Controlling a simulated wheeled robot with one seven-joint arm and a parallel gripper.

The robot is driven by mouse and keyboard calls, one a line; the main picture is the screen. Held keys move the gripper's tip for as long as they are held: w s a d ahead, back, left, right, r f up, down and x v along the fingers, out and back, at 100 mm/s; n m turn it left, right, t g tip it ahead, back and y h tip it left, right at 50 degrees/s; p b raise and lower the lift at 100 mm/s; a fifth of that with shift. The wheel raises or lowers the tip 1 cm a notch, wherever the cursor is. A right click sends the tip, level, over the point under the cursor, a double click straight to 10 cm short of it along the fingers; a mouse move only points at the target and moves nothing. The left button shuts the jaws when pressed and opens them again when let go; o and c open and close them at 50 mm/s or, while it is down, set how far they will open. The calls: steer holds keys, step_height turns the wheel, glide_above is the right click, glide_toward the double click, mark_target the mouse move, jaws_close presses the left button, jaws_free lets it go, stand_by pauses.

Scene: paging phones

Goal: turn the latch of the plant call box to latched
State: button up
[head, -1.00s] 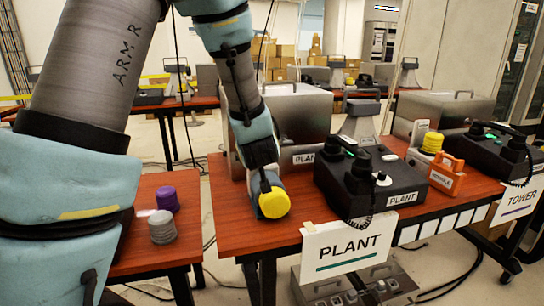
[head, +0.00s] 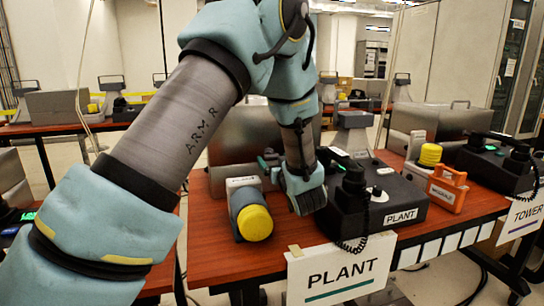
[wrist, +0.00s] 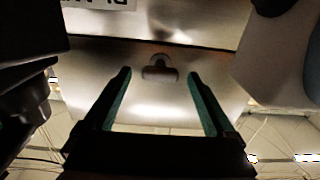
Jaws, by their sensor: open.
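The plant call box (head: 235,135) is a silver metal box at the back of the plant table, partly hidden by my arm. Its front and part of its label show in the wrist view (wrist: 90,75). The latch (wrist: 159,71) is a small dark knob with a horizontal bar on the metal front; I cannot tell whether it is latched. My gripper (head: 267,160) is in front of the box, left of the black phone. In the wrist view my gripper (wrist: 159,76) is open and empty. Its teal fingers point at the box, one on each side of the latch, apparently without touching it.
A black plant phone (head: 372,195) stands close right of my wrist. A yellow-capped cylinder (head: 250,215) lies on the red-brown table (head: 215,262) in front of the box. An orange case (head: 447,188) stands further right. The table's front left is clear.

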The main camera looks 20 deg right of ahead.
steer(key=shift+w+d, duration=0.1)
steer(key=shift+w, duration=1.25)
steer(key=shift+c, duration=0.2)
steer(key=c, duration=1.3)
steer(key=shift+c, duration=0.2)
